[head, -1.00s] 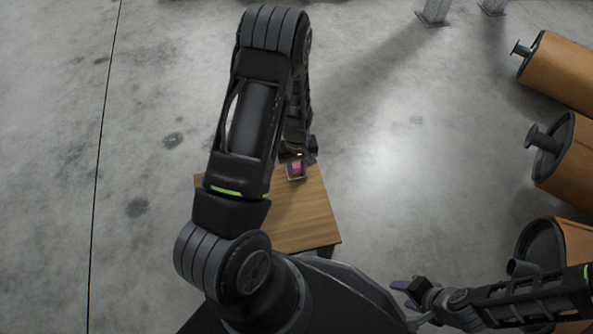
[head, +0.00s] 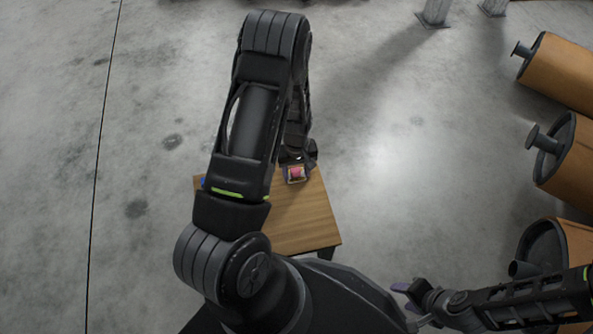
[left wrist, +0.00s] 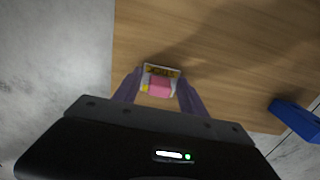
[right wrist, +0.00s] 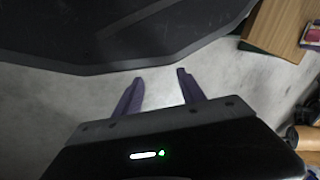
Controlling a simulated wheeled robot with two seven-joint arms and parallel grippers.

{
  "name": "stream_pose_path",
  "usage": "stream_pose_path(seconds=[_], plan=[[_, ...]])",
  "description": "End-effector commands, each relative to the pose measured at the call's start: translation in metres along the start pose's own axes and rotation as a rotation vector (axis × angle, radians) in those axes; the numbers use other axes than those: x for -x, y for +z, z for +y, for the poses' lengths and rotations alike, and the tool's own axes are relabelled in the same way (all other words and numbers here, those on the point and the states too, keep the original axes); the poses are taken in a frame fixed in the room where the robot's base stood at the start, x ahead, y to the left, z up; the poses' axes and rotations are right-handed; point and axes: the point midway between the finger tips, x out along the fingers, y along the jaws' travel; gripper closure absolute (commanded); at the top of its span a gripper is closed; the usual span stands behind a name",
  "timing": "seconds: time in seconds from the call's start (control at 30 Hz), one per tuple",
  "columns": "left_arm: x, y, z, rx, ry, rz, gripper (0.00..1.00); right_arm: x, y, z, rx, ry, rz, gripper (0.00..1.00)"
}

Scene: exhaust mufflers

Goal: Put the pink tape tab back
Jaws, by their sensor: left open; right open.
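A pink block (left wrist: 159,86), which looks like the pink tape tab, shows in the left wrist view with a pale piece carrying yellow and dark marking along its far side. It also shows in the head view (head: 296,172) near the far end of a small wooden table (head: 305,215). My left gripper (left wrist: 158,76) is open, its purple fingers on either side of the pink block. I cannot tell whether they touch it or how high it is. My right gripper (right wrist: 160,77) is open and empty over the concrete floor, right of the table in the head view (head: 402,288).
A blue object (left wrist: 295,120) lies by the table edge in the left wrist view. My left arm hides part of the table.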

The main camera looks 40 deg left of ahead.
Motion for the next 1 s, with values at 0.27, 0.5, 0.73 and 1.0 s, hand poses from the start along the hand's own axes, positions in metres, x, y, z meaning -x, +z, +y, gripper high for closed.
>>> stream_pose_path(seconds=[0.27,0.5,0.73,1.0], plan=[[0.023,-0.001,0.001,-0.001,0.002,0.002,0.51,0.012,0.001,-0.004,0.001,0.0,-0.005,0.53],[0.072,-0.001,0.001,-0.001,0.003,0.003,0.51,0.033,0.004,-0.013,0.005,-0.003,-0.017,0.53],[0.113,-0.001,0.001,-0.001,0.002,0.002,0.51,0.046,0.009,-0.021,0.012,-0.009,-0.028,0.53],[0.124,0.0,0.0,0.0,0.0,0.0,0.51,0.048,0.011,-0.023,0.014,-0.011,-0.033,0.53]])
